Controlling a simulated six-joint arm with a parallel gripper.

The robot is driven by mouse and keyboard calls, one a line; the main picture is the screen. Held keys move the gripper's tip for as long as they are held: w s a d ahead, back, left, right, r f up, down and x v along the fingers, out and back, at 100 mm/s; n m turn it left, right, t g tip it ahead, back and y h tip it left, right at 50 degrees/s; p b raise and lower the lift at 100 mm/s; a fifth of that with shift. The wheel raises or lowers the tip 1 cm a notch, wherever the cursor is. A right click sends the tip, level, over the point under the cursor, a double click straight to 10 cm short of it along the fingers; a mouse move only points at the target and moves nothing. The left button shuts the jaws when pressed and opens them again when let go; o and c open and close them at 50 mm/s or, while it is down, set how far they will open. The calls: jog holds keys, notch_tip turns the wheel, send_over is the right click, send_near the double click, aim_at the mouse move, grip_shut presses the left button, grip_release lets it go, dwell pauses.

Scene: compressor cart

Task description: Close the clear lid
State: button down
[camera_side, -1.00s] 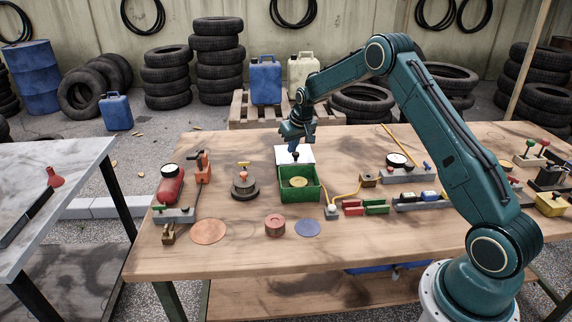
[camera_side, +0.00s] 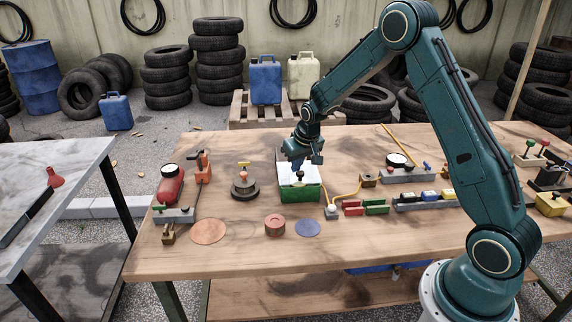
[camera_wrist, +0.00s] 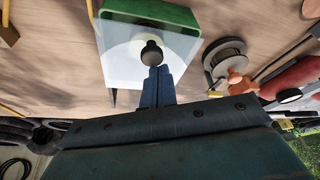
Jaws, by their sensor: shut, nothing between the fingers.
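The green box (camera_side: 300,197) stands near the middle of the wooden table. Its clear lid (camera_side: 288,181) is swung over the box top and looks flat or nearly flat; I cannot tell if a small gap is left. A black knob (camera_wrist: 151,53) is on the lid. The wrist view also shows the lid (camera_wrist: 120,65) and the green box wall (camera_wrist: 150,12). My gripper (camera_side: 299,167) is shut and empty, its fingertips (camera_wrist: 160,70) right by the knob, perhaps touching it. The lid partly veils the box's inside.
A round dark pedestal (camera_side: 245,188) and a red gauge canister (camera_side: 171,186) stand to the left. A yellow cable (camera_side: 345,194) and red and green blocks (camera_side: 376,207) lie to the right. A red disc (camera_side: 275,225) and a blue disc (camera_side: 308,228) are in front.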

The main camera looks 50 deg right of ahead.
jog(key=shift+s+a, duration=0.55)
jog(key=shift+s, duration=0.05)
jog(key=shift+f, duration=0.1)
jog(key=shift+w, duration=0.1)
jog(key=shift+w+d+r, duration=0.15)
jog(key=shift+w+d, duration=0.05)
jog(key=shift+w, duration=0.4)
jog(key=shift+w+d+r, duration=0.15)
jog(key=shift+w+d, duration=0.1)
jog(key=shift+w, duration=0.3)
jog(key=shift+w+d+r, duration=0.15)
jog(key=shift+w+d, duration=0.05)
jog(key=shift+w, duration=0.4)
jog(key=shift+r, duration=0.35)
jog(key=v, duration=0.9)
jog(key=shift+r, duration=0.15)
jog(key=shift+s+a+r, duration=0.1)
jog(key=shift+s, duration=0.05)
